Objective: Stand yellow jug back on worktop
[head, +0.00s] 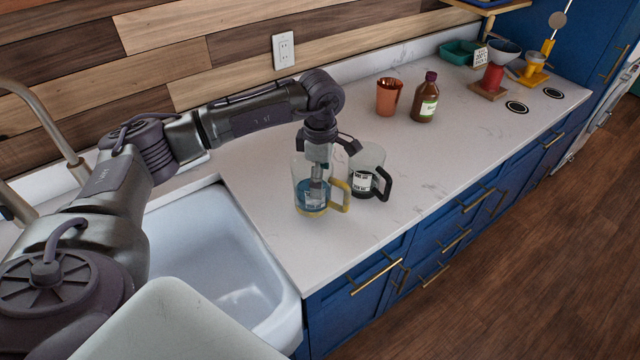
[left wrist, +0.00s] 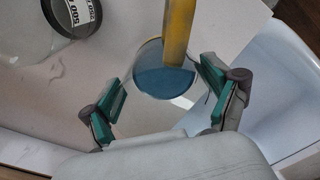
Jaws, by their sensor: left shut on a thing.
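The yellow jug (head: 311,207) is clear, with a yellow handle and base and a blue content or bottom. In the head view it is upright over the worktop (head: 400,220), near the sink corner; I cannot tell whether its base touches the surface. My left gripper (head: 318,172) comes down from above and is shut on the jug. In the left wrist view the jug (left wrist: 165,84) shows between the two teal finger pads of the left gripper (left wrist: 160,98), its handle pointing to the top. My right gripper is not in view.
A similar jug with a black handle (head: 366,178) stands close to the right of the yellow one. A copper cup (head: 389,97) and a brown bottle (head: 425,100) stand further back. The white sink (head: 235,255) opens at the left. The worktop's front right stretch is clear.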

